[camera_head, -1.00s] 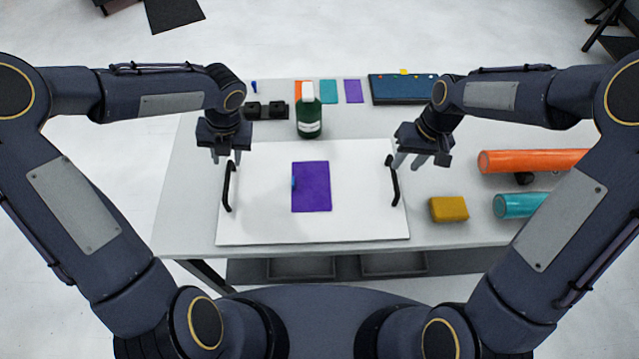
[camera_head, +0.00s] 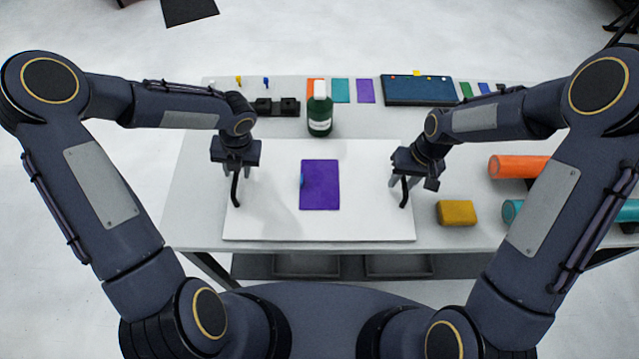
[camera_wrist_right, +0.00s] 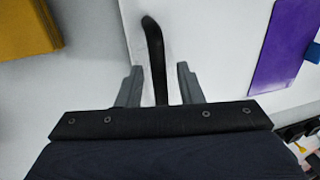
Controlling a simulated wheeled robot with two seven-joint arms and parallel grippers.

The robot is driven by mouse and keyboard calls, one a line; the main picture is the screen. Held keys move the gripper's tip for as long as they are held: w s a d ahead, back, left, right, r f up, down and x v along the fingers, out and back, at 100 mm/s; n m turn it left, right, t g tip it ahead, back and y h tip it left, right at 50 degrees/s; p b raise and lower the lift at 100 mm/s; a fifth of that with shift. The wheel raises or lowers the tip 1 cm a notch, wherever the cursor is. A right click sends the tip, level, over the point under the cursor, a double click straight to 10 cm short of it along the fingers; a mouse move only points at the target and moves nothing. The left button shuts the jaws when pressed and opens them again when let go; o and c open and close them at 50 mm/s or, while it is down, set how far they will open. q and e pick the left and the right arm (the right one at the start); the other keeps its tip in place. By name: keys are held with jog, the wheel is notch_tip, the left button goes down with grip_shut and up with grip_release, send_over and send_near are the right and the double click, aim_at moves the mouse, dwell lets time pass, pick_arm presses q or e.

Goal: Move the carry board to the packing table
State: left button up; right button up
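The carry board (camera_head: 280,222) is a white flat panel lying on the table, with a black handle at each side and a purple sheet (camera_head: 320,186) on it. My left gripper (camera_head: 235,172) is over the left handle (camera_head: 235,190); its fingers are mostly hidden by its own body. My right gripper (camera_head: 405,182) is at the right handle (camera_head: 404,194). In the right wrist view the open fingers of my right gripper (camera_wrist_right: 159,88) stand either side of the black handle (camera_wrist_right: 154,55), with gaps on both sides.
A yellow sponge-like block (camera_head: 457,213) lies right of the board. A green bottle (camera_head: 320,115) stands behind it. Orange (camera_head: 515,166) and teal rolls (camera_head: 512,210) lie at the right. A dark blue tray (camera_head: 418,90) and coloured swatches line the table's back.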

pick_arm(q)
grip_shut()
pick_arm(e)
grip_shut()
jog(key=shift+r, duration=0.1)
dwell(1.0)
